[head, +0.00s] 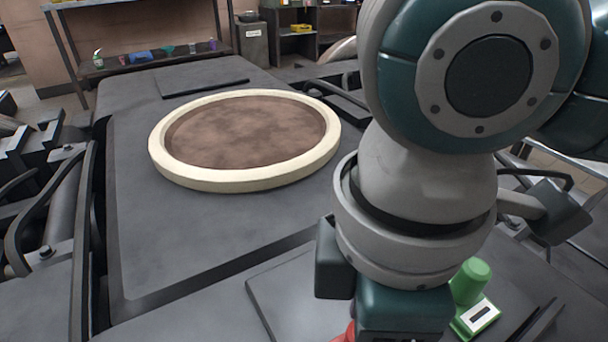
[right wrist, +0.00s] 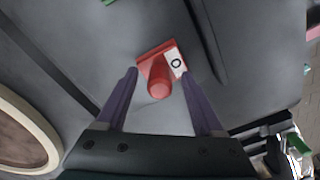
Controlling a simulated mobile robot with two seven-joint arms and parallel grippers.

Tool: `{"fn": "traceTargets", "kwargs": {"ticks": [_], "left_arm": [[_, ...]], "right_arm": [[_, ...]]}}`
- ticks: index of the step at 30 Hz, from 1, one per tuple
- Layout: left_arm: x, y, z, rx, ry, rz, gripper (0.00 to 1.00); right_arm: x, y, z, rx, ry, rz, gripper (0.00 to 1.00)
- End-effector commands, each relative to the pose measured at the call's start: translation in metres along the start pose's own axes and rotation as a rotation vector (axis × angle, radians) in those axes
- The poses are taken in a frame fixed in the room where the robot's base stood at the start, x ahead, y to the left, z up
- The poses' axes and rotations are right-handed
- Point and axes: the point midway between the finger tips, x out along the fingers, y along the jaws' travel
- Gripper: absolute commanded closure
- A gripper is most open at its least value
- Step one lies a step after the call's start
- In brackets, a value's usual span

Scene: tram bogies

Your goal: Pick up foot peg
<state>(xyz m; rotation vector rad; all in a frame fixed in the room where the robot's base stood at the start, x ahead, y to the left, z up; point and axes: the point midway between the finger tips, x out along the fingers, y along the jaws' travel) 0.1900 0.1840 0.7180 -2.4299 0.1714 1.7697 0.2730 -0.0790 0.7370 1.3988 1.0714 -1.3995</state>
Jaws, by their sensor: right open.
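A red peg (right wrist: 158,88) on a red square base with a white label marked with a black ring lies between my right gripper's fingers in the right wrist view. My right gripper (right wrist: 159,75) is open, with one purple finger on each side of it. I cannot tell whether the fingers touch it. In the head view only a sliver of red (head: 347,333) shows beside my right wrist, which hides the rest. A green peg (head: 471,282), its base label marked with a dark bar, stands right of my wrist. I cannot tell which peg is the foot peg. My left gripper is out of view.
A cream ring (head: 245,182) with a brown centre lies on the dark bogie top (head: 190,240). Dark pipes and frames (head: 60,205) run along the left side. A shelf (head: 150,62) stands at the back. The surface in front of the ring is clear.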

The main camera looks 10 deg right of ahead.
Motion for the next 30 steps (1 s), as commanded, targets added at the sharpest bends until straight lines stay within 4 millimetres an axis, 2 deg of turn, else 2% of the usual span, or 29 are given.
{"fn": "traceTargets", "kwargs": {"ticks": [2, 19, 30], "left_arm": [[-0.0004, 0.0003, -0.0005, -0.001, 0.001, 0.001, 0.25], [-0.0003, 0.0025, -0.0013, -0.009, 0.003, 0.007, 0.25], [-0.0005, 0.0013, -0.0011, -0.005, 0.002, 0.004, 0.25]], "right_arm": [[-0.0006, -0.0001, -0.0002, 0.0, 0.0, 0.0, 0.36], [-0.0008, 0.0, -0.0003, 0.0, 0.001, 0.0, 1.0], [-0.0011, 0.0001, -0.0003, 0.0, 0.001, 0.0, 1.0]]}}
